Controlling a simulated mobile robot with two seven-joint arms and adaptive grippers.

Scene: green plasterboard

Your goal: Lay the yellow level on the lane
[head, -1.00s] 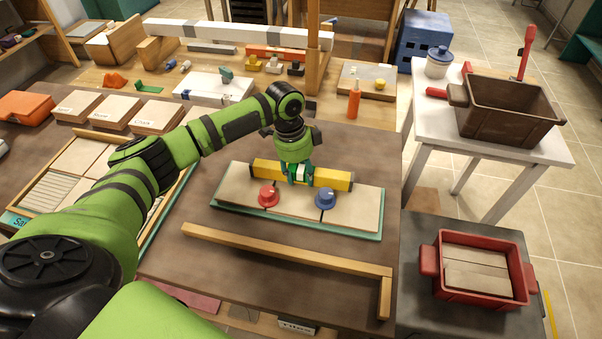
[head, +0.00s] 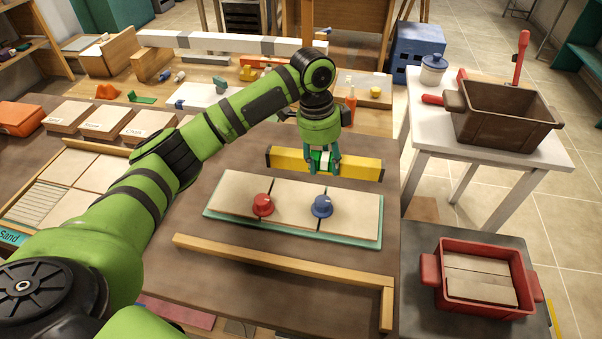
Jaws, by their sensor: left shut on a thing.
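The yellow level (head: 359,166), with dark ends, is in my left gripper (head: 322,166). The gripper is shut around the level's middle, and the level looks held in the air just behind the lane. The lane is a teal board (head: 290,235) with a row of beige tiles (head: 290,208) on it. A red knob (head: 263,205) and a blue knob (head: 322,206) stand on the tile joints. The gripper hides the middle of the level. My right gripper is not in view.
A wooden L-shaped rail (head: 280,258) lies in front of the lane. A white table (head: 418,128) with a brown bin (head: 505,112) stands right, and a red tray (head: 482,283) holds tiles below it. Boxes (head: 110,122) lie left. An orange bottle (head: 350,110) stands behind.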

